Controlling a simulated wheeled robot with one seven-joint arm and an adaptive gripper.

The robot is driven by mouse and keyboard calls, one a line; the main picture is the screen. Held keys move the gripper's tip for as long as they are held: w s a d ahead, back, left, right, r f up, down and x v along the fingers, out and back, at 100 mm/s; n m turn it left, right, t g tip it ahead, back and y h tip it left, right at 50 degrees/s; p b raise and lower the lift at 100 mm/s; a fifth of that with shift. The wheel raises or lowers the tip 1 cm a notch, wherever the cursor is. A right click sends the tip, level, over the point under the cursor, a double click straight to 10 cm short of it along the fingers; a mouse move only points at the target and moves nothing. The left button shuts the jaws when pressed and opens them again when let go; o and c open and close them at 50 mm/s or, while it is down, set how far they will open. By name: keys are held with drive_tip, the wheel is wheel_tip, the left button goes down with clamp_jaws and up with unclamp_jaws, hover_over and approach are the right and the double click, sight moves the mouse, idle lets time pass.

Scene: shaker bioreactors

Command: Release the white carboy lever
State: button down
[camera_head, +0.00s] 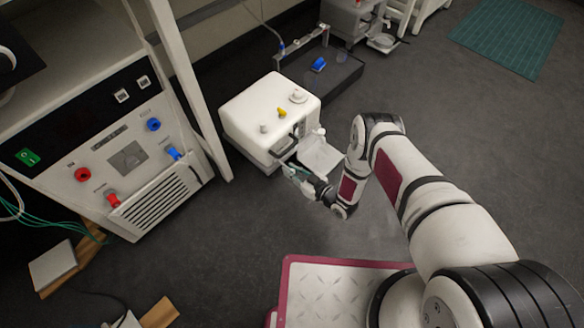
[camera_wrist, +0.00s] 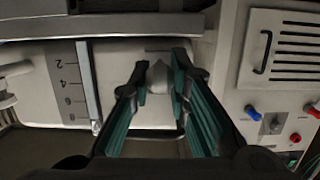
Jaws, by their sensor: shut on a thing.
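The white carboy (camera_head: 262,112) stands on the floor left of centre in the head view, with a grey cap, a yellow fitting and a small grey knob on top. In the wrist view its pale front wall (camera_wrist: 30,98) shows beside a grey scale with numbers. My gripper (camera_head: 292,172) is at the carboy's lower front. In the wrist view my gripper (camera_wrist: 160,64) has its teal-padded fingers on either side of a small whitish lever (camera_wrist: 158,79) and is shut on it. The lever is hidden behind my gripper in the head view.
A white machine panel (camera_head: 125,155) with red and blue valves stands to the left; it also shows at right in the wrist view (camera_wrist: 285,85). A dark tray (camera_head: 325,70) with a blue item lies behind the carboy. Open grey floor lies to the right, before a green mat (camera_head: 508,36).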

sight(283, 164)
drive_tip(key=r+g+h+p, duration=0.2)
drive_tip(key=p, duration=0.1)
drive_tip(key=shift+w+a+r, duration=0.1)
drive_tip(key=shift+w+a, duration=0.05)
drive_tip(key=shift+a, duration=0.05)
drive_tip(key=shift+w+a+r+g+h+p, duration=0.1)
drive_tip(key=shift+r+g+h+p, duration=0.1)
drive_tip(key=shift+g+h+p, duration=0.3)
drive_tip(key=shift+w+a+r+g+h+p, duration=0.1)
drive_tip(key=shift+r+g+h+p, duration=0.1)
drive_tip(key=shift+h+p, duration=0.35)
drive_tip(key=c, duration=1.5)
unclamp_jaws()
drive_tip(key=v, duration=1.2)
drive_tip(key=shift+a+r, duration=0.15)
